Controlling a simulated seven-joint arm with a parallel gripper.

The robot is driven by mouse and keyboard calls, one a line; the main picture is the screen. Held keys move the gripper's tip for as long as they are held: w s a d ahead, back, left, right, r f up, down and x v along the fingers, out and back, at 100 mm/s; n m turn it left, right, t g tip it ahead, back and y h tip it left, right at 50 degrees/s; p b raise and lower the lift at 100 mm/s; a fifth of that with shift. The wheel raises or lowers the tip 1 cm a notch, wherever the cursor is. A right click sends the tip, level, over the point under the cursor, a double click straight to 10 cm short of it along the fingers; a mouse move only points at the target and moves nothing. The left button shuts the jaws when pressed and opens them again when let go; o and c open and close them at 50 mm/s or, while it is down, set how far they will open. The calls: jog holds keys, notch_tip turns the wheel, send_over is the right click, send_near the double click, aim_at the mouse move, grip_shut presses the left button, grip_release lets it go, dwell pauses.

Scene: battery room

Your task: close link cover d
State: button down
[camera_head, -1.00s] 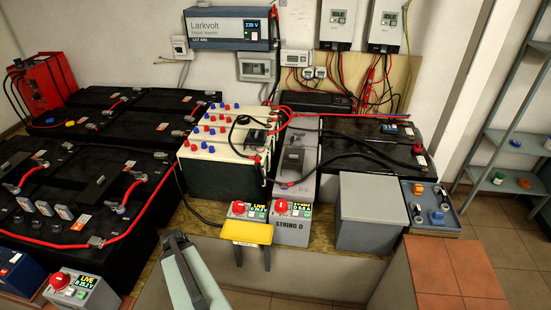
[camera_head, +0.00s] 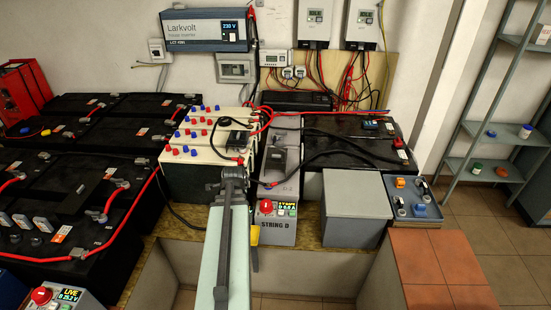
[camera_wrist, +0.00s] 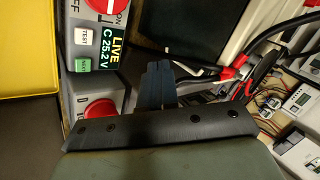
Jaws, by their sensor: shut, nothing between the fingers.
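The String D box (camera_head: 278,226) is grey with a red knob and a lit display, at the front middle of the head view. Behind it runs a long grey housing (camera_head: 283,160) with a darker grey raised part, seemingly link cover d; how far it is open I cannot tell. My gripper (camera_head: 235,165) is shut and empty, to the left of this housing and in front of the cream battery block. In the wrist view its fingers (camera_wrist: 158,82) are together, beside the box reading C 25.2V (camera_wrist: 103,45).
The cream-topped batteries (camera_head: 200,135) with red and blue caps stand left of the housing. Black cables cross it toward a black battery (camera_head: 350,140). A yellow piece (camera_head: 254,235) shows beside my arm. A grey box (camera_head: 353,210) stands right of String D.

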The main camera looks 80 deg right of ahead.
jog(key=s+d+r+m+g+h, duration=0.1)
jog(key=s+d+r+m, duration=0.25)
jog(key=s, duration=0.35)
jog(key=s+d+r+m+g+h, duration=0.1)
jog(key=s+d+r+m, duration=0.15)
jog(key=s+r, duration=0.35)
send_near(276, 158)
notch_tip(276, 158, down, 4)
jog(key=shift+s+d+r, duration=0.1)
jog(key=shift+s+d, duration=0.05)
jog(key=d, duration=0.2)
jog(key=shift+d, duration=0.95)
jog(key=d, duration=1.7)
jog(key=shift+d, duration=0.2)
jog(key=shift+a, duration=0.1)
